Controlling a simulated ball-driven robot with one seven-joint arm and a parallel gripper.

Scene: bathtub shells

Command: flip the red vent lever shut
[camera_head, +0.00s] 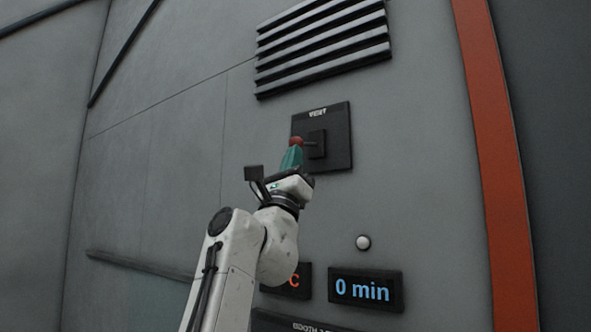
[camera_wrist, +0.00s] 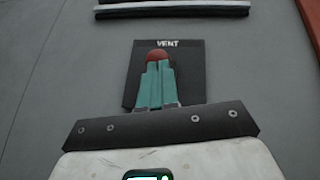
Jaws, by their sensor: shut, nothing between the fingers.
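The vent lever shows as a red knob (camera_head: 296,141) on a short dark stem, in front of a black plate (camera_head: 338,155) marked VENT on the grey wall. The knob points left from the small block on the plate. My gripper (camera_head: 293,156) is shut and empty, its teal fingers right at the knob. In the wrist view the red knob (camera_wrist: 157,55) shows just beyond the tips of my gripper (camera_wrist: 155,66). The fingers hide its lower part and most of the stem. I cannot tell whether the tips touch the knob.
A slatted vent grille (camera_head: 323,45) is above the plate. Below are a round white button (camera_head: 363,242), a display reading 0 min (camera_head: 366,290) and another display (camera_head: 294,281) partly hidden by my arm. An orange strip (camera_head: 497,150) runs down the right. The wall left of the plate is bare.

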